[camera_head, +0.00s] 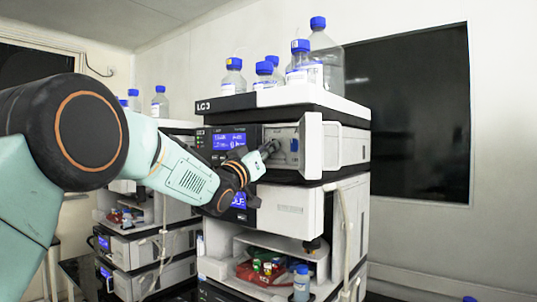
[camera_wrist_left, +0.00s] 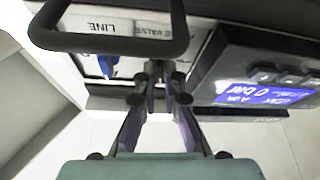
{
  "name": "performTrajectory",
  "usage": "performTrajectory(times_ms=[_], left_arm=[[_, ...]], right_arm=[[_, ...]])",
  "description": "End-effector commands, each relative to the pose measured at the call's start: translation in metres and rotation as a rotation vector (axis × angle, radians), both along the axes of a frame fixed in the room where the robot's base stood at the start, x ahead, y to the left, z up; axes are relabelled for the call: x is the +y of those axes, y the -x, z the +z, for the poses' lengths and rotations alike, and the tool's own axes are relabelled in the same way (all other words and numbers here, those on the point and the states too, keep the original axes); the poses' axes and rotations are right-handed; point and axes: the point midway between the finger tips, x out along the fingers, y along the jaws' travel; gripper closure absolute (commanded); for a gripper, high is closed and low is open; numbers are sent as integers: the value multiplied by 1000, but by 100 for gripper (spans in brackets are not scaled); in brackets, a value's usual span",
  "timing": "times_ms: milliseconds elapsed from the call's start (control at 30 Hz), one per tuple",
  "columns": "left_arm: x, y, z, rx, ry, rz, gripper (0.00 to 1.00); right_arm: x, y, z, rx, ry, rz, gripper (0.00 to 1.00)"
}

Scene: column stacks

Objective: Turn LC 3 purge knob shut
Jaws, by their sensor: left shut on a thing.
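The LC 3 stack (camera_head: 290,206) stands in the middle of the head view, "LC 3" printed on its top tray. Its upper pump module has an open front door (camera_head: 312,146), with a recessed panel (camera_head: 283,133) beside a blue display (camera_head: 229,141). My left gripper (camera_head: 270,147) reaches into this recess from the left. In the left wrist view my gripper (camera_wrist_left: 158,78) is shut on the purge knob, just under a label ending in "E VALVE" (camera_wrist_left: 160,30). The fingers mostly hide the knob, so its turn angle cannot be told. My right gripper is not in view.
A blue part (camera_wrist_left: 107,66) sits under the "LINE" label, beside the fingers. A dark bar-shaped loop (camera_wrist_left: 110,43) crosses the wrist view. Blue-capped bottles (camera_head: 299,62) stand on the top tray. Another instrument stack (camera_head: 150,245) stands behind at left.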

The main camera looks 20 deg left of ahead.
Motion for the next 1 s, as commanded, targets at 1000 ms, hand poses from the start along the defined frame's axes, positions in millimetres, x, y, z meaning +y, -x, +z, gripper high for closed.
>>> performTrajectory(times_ms=[1000], left_arm=[[1,-1,-2,-53,-163,0,82]], right_arm=[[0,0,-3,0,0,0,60]])
